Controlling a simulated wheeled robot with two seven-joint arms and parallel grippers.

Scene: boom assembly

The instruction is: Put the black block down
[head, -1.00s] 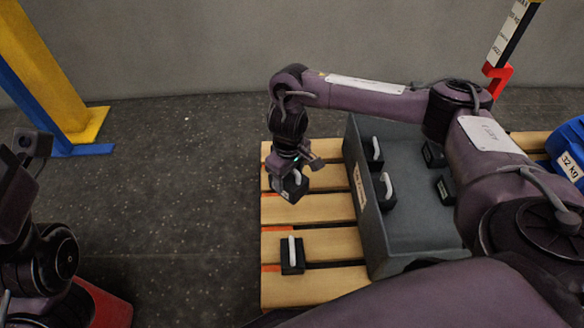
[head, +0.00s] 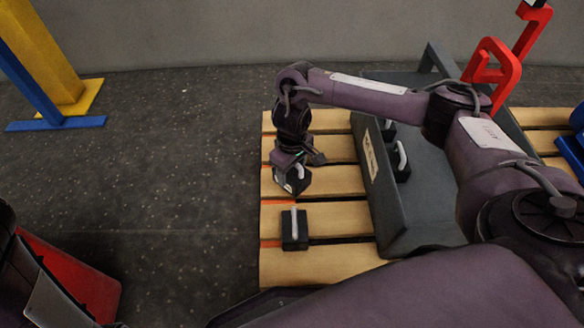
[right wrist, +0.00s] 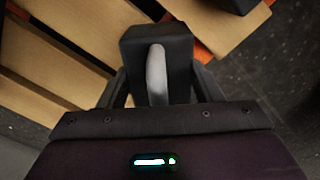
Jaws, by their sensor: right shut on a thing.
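A black block with a pale handle (head: 298,180) is in my right gripper (head: 292,168), above the wooden pallet (head: 330,222). In the right wrist view the same block (right wrist: 178,42) sits between the two fingers of my right gripper (right wrist: 155,88), its pale handle toward the camera. It looks tilted in the head view; I cannot tell whether its lower edge touches the slats. A second black block (head: 294,231) with a pale handle stands upright on the pallet, nearer to me. My left gripper is not in the head view.
A grey bin (head: 405,232) stands on the pallet at the right, with black blocks (head: 400,160) inside. My right arm hides part of it. Orange-red lines (head: 271,243) mark the pallet's left side. A red stand (head: 497,70) is behind.

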